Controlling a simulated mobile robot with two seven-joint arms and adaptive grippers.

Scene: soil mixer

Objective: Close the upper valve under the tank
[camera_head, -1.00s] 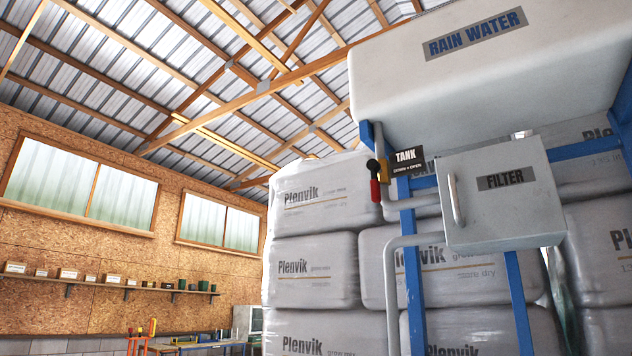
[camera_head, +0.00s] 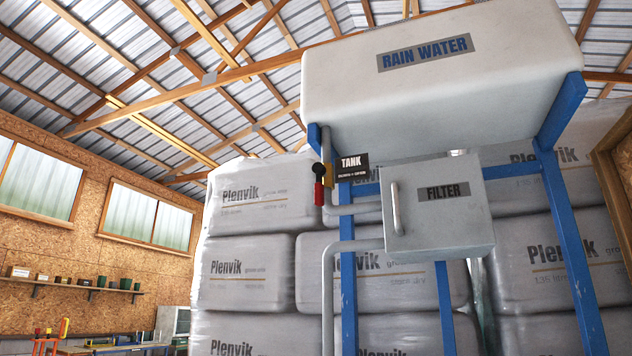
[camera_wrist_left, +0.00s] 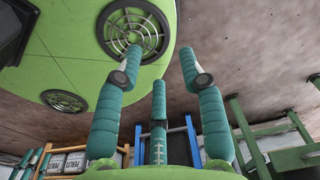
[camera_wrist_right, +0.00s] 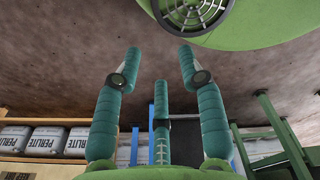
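The white rain water tank (camera_head: 440,85) sits high on a blue frame in the head view. Under its left end is the valve with a red handle (camera_head: 319,193) hanging down from a dark round knob, on the grey pipe. The black TANK sign (camera_head: 352,167) is just right of it; its small text is hard to read. Neither gripper shows in the head view. In the left wrist view my left gripper (camera_wrist_left: 157,66) has its teal fingers spread, with nothing between them. In the right wrist view my right gripper (camera_wrist_right: 157,68) is likewise spread and empty.
A grey FILTER box (camera_head: 440,210) with a handle hangs right of the valve, below the tank. Blue posts (camera_head: 570,240) carry the tank. Stacked wrapped Plenvik bags (camera_head: 245,270) stand behind. A wall shelf (camera_head: 80,287) with pots is at the left.

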